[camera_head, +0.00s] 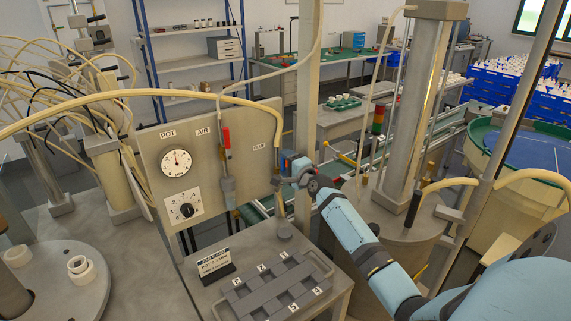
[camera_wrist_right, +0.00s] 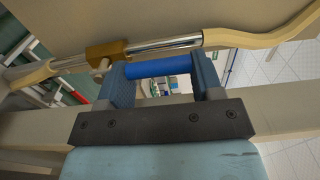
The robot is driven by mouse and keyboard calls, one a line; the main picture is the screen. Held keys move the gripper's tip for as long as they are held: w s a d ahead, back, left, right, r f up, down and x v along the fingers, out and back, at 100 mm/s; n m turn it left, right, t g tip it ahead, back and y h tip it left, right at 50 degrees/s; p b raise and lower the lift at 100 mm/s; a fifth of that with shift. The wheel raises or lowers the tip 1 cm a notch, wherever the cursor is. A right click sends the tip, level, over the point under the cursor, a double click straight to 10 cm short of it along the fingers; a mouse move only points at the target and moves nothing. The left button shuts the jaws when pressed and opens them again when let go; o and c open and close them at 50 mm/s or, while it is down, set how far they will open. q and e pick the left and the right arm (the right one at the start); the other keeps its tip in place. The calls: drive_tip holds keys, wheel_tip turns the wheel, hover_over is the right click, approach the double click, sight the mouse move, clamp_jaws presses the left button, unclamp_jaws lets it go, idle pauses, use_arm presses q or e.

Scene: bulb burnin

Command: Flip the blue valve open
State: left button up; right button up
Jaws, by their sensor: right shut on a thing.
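The blue valve handle (camera_wrist_right: 162,67) shows in the right wrist view as a blue bar beside a brass valve body (camera_wrist_right: 108,52) on a metal pipe. My right gripper (camera_wrist_right: 163,80) is shut on the blue handle, with a dark finger at each end of it. In the head view my right gripper (camera_head: 290,174) reaches the right edge of the upright panel (camera_head: 220,160), and mostly hides the valve there. My left gripper is not in view.
The panel carries a dial gauge (camera_head: 177,163), a black knob (camera_head: 185,210) and a red-handled valve (camera_head: 226,138). A grey tray (camera_head: 255,300) and a small sign (camera_head: 214,264) stand on the bench below. A vertical post (camera_head: 306,80) rises close to my right gripper.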

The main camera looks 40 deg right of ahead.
idle(0.3)
drive_tip(key=o, duration=1.3)
drive_tip(key=s, duration=0.4)
drive_tip(key=s+a+b, duration=0.1)
drive_tip(key=s, duration=0.8)
drive_tip(key=shift+s+a+b, duration=0.25)
drive_tip(key=shift+s+b, duration=0.05)
drive_tip(key=shift+s, duration=0.1)
